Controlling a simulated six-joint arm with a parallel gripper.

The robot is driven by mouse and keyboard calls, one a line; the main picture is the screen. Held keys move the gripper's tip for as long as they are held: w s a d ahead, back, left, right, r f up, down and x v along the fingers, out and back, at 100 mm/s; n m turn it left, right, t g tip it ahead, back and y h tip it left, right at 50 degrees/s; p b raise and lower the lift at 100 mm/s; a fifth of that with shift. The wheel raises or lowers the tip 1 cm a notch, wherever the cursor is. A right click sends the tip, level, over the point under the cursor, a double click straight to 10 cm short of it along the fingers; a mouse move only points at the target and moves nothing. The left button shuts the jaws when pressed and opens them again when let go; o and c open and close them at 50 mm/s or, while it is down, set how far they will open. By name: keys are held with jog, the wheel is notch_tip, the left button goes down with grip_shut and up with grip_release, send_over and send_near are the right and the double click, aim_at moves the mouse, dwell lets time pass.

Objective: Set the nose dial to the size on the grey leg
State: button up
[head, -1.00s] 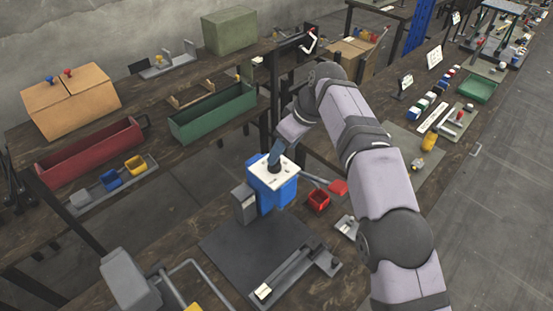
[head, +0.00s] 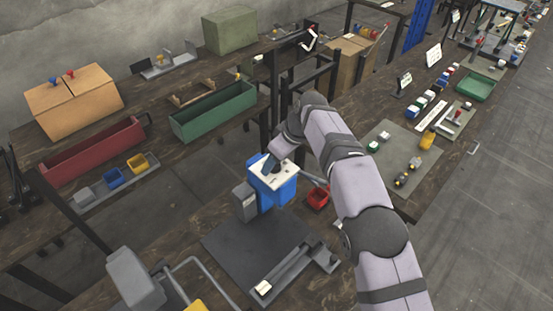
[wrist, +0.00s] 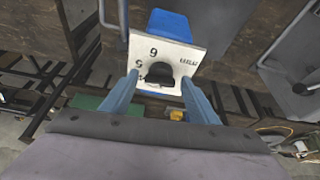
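A blue press (head: 268,196) stands on the bench with a white dial plate (head: 286,178) on top. In the wrist view the white plate (wrist: 190,52) carries a large 9, a smaller mark that looks like 5, other marks partly hidden, and small lettering too small to read. A black dial knob (wrist: 158,74) sits on the plate. My gripper (wrist: 159,77) has its two blue fingers apart, one on each side of the knob, with a gap visible. In the head view my gripper (head: 271,165) is over the plate. I cannot make out a size on any grey leg.
A grey block (head: 244,201) adjoins the press on the left. A dark mat (head: 245,243) lies in front. A red bin (head: 318,197) and a lever stand to the right, close under my arm. A green tray (head: 215,115) and red tray (head: 92,150) are on the left bench.

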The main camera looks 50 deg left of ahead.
jog(key=c, duration=0.9)
jog(key=shift+s+f+m+b, duration=0.1)
jog(key=shift+f+m+b, duration=0.05)
jog(key=shift+m+b, duration=0.5)
jog(key=shift+m+t, duration=0.6)
jog(key=shift+m, duration=0.25)
jog(key=o, duration=1.1)
jog(key=shift+r, duration=0.2)
jog(key=shift+b+v, duration=1.7)
jog(key=shift+v, duration=1.95)
